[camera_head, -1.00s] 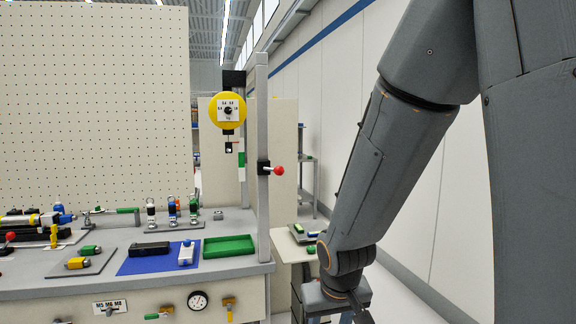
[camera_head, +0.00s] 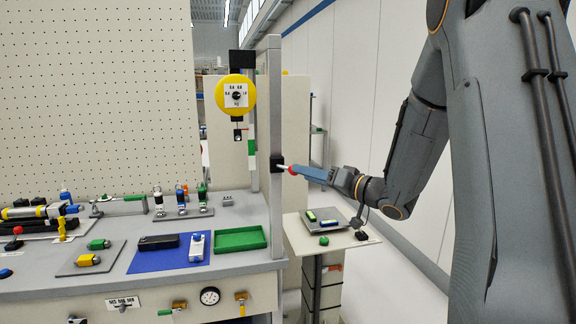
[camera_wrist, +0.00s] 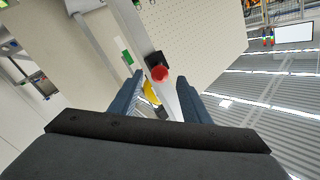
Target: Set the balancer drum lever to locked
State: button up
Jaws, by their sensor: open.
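The balancer drum (camera_head: 236,95) is yellow with a dial face and hangs from the grey post at the right end of the bench. The lever is a red knob (camera_head: 293,170) on a short rod from a black block (camera_head: 276,164) on the post. My gripper (camera_head: 300,171) is at the knob. In the wrist view the red knob (camera_wrist: 159,74) and black block (camera_wrist: 155,59) lie ahead, between the lines of the two open blue fingers (camera_wrist: 163,92). I cannot tell whether a finger touches the knob.
The grey upright post (camera_head: 274,130) stands beside my gripper. A small side table (camera_head: 340,240) with a grey scale (camera_head: 321,218) is below my arm. A green tray (camera_head: 240,238) and a blue mat (camera_head: 150,262) lie on the bench.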

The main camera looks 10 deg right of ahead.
aim_at(289, 169)
jog(key=p+x, duration=0.2)
jog(key=x, duration=0.5)
jog(key=shift+w+a, duration=0.1)
jog(key=shift+w, duration=0.05)
grip_shut()
